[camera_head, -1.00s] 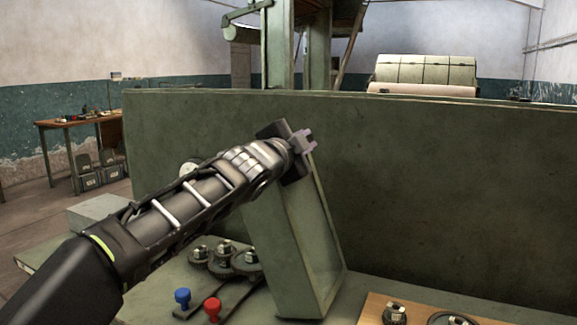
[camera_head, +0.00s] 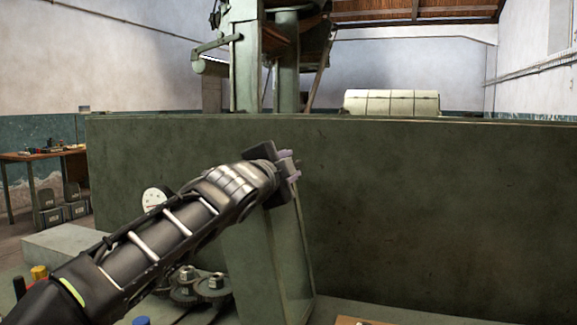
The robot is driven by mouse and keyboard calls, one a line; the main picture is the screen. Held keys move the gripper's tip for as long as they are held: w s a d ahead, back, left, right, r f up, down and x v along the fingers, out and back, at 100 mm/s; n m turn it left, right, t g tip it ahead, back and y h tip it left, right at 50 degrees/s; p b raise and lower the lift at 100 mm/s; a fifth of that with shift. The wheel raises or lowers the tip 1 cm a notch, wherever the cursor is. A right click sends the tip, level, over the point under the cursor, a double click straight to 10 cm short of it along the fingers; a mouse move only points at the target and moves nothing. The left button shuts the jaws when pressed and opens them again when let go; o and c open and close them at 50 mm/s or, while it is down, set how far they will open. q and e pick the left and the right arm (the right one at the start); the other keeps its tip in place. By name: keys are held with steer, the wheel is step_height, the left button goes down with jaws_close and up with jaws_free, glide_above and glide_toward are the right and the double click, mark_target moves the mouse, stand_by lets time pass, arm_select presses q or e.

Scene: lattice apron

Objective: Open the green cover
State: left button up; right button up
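The green cover (camera_head: 247,268) is a hollow, box-like lid. It stands raised on its edge, tilted slightly, with its inner side facing right. Dark gears (camera_head: 187,285) lie uncovered to its left. My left arm comes in from the lower left, and its gripper (camera_head: 290,166) is at the top end of the cover, with the pale purple fingertips pointing right. The gripper body hides the cover's top edge. I cannot tell whether the fingers touch the cover or how far apart they are. My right gripper is not in view.
A tall green panel (camera_head: 430,215) spans the back, close behind the cover. A white dial gauge (camera_head: 153,198) is left of the cover. A yellow knob (camera_head: 39,272) and a blue knob (camera_head: 141,321) are at lower left. A wooden board's edge (camera_head: 355,321) shows at the bottom.

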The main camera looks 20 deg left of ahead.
arm_select(q)
steer(key=shift+s+r, duration=0.1)
steer(key=shift+s, duration=0.05)
steer(key=s, duration=0.7)
steer(key=shift+s+b, duration=0.3)
steer(key=shift+b, duration=0.05)
steer(key=shift+s+d, duration=0.1)
steer(key=shift+s, duration=0.1)
steer(key=s+b, duration=0.1)
steer(key=s, duration=0.7)
steer(key=shift+s, duration=0.3)
steer(key=shift+d, duration=0.1)
stand_by(0.3)
